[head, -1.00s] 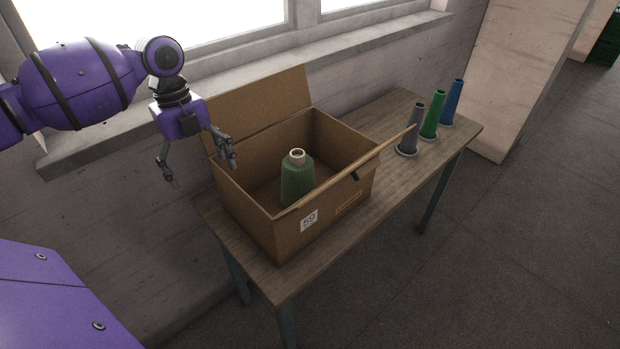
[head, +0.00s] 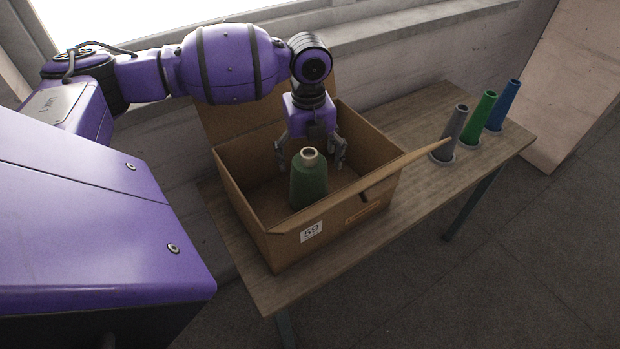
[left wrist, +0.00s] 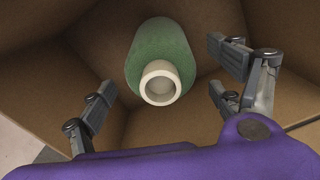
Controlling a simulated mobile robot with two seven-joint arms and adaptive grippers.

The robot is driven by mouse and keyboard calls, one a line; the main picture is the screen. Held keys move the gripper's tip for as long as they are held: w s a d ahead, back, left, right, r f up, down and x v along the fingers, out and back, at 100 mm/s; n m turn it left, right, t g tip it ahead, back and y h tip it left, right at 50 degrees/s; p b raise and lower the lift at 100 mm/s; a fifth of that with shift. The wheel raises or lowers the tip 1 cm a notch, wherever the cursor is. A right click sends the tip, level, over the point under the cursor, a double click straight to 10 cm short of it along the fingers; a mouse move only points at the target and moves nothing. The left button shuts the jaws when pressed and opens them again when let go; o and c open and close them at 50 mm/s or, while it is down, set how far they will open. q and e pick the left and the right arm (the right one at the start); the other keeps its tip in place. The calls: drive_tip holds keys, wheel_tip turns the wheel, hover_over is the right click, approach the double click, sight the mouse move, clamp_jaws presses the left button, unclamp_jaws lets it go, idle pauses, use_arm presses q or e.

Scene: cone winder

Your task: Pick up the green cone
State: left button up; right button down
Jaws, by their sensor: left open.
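The green cone (head: 309,181) stands upright inside the cardboard box, with a pale tube end at its top. It also shows in the left wrist view (left wrist: 160,52), beyond and between the open fingers. My left gripper (head: 311,166) is open and empty, pointing down over the box, just behind the cone in the head view. Its fingers also show in the left wrist view (left wrist: 165,95), apart from the cone on both sides. My right gripper is not in view.
The open cardboard box (head: 285,252) has raised flaps and stands on a wooden table (head: 415,124). Grey (head: 450,134), green (head: 479,119) and blue (head: 503,106) tubes stand on the table to the right. A wall and window sill run behind.

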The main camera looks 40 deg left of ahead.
use_arm(q)
drive_tip(key=f, duration=0.4)
drive_tip(key=shift+a+f, duration=0.2)
drive_tip(key=shift+w, duration=0.1)
drive_tip(key=c, duration=1.3)
